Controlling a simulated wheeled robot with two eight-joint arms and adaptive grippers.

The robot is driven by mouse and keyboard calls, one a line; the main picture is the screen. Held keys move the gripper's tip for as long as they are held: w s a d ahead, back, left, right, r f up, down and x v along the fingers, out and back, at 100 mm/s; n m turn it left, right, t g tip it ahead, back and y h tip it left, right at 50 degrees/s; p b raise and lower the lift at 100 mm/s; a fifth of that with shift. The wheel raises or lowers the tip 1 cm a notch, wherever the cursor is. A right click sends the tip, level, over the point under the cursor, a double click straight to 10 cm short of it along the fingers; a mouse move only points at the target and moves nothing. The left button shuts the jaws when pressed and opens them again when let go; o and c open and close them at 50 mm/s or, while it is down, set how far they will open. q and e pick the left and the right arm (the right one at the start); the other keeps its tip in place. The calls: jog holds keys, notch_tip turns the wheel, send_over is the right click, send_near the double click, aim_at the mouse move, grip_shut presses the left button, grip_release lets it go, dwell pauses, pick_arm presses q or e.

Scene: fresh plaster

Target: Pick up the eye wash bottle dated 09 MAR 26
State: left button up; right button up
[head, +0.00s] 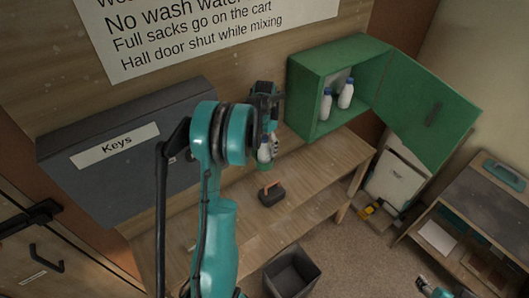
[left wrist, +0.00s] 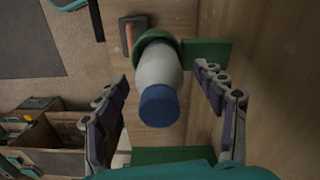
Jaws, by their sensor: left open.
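A white bottle with a blue cap (left wrist: 158,85) stands in a green ring holder (left wrist: 187,52), which also shows in the head view (head: 264,166). My left gripper (left wrist: 160,78) is open, with one finger on each side of the bottle and gaps between. In the head view the left gripper (head: 268,138) partly hides this bottle (head: 263,152). Two more white bottles with blue caps, one on the left (head: 325,104) and one on the right (head: 346,94), stand in the open green cabinet (head: 300,88). No date is readable. A small part of what looks like my right gripper (head: 432,289) shows at the lower right.
A wooden bench (head: 315,178) runs below, with a dark block with a reddish handle (head: 271,194) on it. A grey "Keys" cabinet (head: 125,150) is at left. The green door (head: 425,105) stands open rightward. A dark bin (head: 291,273) is on the floor.

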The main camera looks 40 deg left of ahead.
pick_arm(q)
jog(key=c, duration=1.5)
jog(key=shift+r, duration=0.15)
